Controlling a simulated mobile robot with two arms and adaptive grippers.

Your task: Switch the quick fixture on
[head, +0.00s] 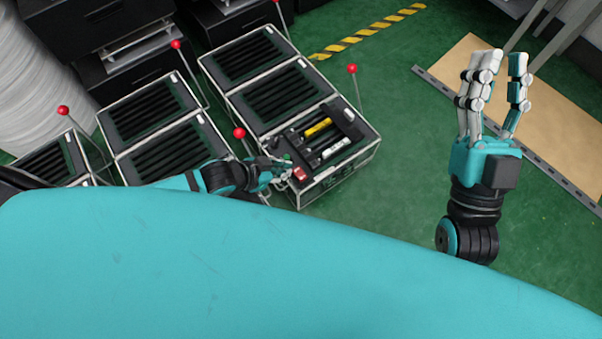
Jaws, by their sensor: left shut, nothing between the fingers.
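The fixture (366,150) is a metal-edged case with a dark top, right of centre in the head view. A yellow bar (318,128) and a silver bar (337,147) lie on its top. A red block (300,173) sits at its near left corner, with a small green spot beside it. My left gripper (285,166) is shut and empty at this corner, close to the red block. I cannot tell whether it touches the block. A red-knobbed lever (239,132) stands just left of it. My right gripper (495,75) is open and empty, fingers up, well right of the fixture.
More slatted cases (162,148) stand to the left, with upright red-knobbed levers, including one knob (176,44) behind and one (352,69) right of the fixture. Black cabinets are at the back left. Green floor (400,190) is clear between the fixture and my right arm.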

